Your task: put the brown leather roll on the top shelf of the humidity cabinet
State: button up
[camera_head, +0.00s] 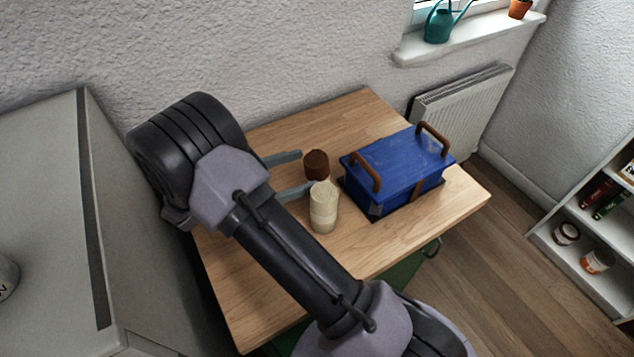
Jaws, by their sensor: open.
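The brown leather roll (316,162) appears to be the short dark brown cylinder standing upright on the wooden table. My gripper (306,170) is open, its two grey fingers pointing right toward the roll. The far fingertip ends just left of the roll's top. The near fingertip is in front of its lower part, close to the cream cylinder. I cannot tell whether either finger touches the roll. A white open-shelved unit (577,237) stands at the right, cut by the frame. Which furniture is the humidity cabinet is not clear.
A cream ribbed cylinder (323,212) stands just in front of the roll. A blue box (398,172) with brown handles sits to the right on the wooden table (265,312). A large grey cabinet-like body (50,210) fills the left. A radiator (462,105) is behind.

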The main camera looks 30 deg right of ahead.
aim_at(328, 162)
jog(key=d, duration=0.2)
jog(key=d+b, duration=0.1)
jog(key=d, duration=0.4)
jog(key=shift+s+b, duration=0.4)
jog(key=shift+d, duration=0.15)
jog(key=shift+c, duration=0.3)
